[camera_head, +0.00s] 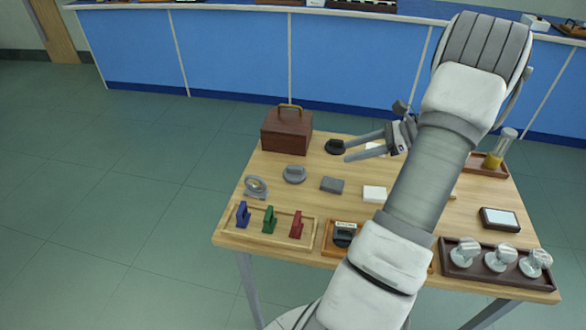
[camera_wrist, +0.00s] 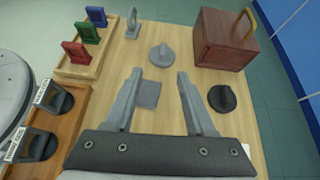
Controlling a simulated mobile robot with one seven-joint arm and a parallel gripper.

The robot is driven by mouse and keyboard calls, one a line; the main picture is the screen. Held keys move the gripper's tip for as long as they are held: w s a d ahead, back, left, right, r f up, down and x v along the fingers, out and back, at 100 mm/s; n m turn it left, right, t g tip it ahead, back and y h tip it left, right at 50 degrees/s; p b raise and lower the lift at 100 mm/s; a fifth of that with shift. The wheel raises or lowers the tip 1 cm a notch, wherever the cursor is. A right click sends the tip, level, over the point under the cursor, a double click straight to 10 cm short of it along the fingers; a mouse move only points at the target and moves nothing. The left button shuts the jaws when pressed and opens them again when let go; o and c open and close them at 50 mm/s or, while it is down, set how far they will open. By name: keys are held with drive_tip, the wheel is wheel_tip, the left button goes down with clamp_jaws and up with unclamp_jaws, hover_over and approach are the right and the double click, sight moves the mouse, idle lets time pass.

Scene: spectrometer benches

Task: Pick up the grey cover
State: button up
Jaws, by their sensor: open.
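The grey cover (camera_head: 293,174) is a round grey disc with a raised grip across its top. It lies on the wooden table, left of centre, and also shows in the wrist view (camera_wrist: 161,56), beyond my fingertips. My gripper (camera_head: 346,153) is open and empty above the table, to the right of the cover and apart from it. In the wrist view my two fingers (camera_wrist: 158,75) are spread, with the cover a little past the gap between their tips. Nothing hides the cover in either view.
A similar black cover (camera_head: 335,147) and a grey square block (camera_head: 332,185) lie near the grey cover. A brown box (camera_head: 287,131) with a handle stands behind it. A rack (camera_head: 270,238) with blue, green and red pieces is in front. Bare table surrounds the cover.

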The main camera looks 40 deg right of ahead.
drive_tip(key=b, duration=0.4)
approach(296, 167)
drive_tip(key=x, duration=0.8)
drive_tip(key=shift+w+a+f, duration=0.2)
drive_tip(key=shift+w+a, duration=0.05)
clamp_jaws()
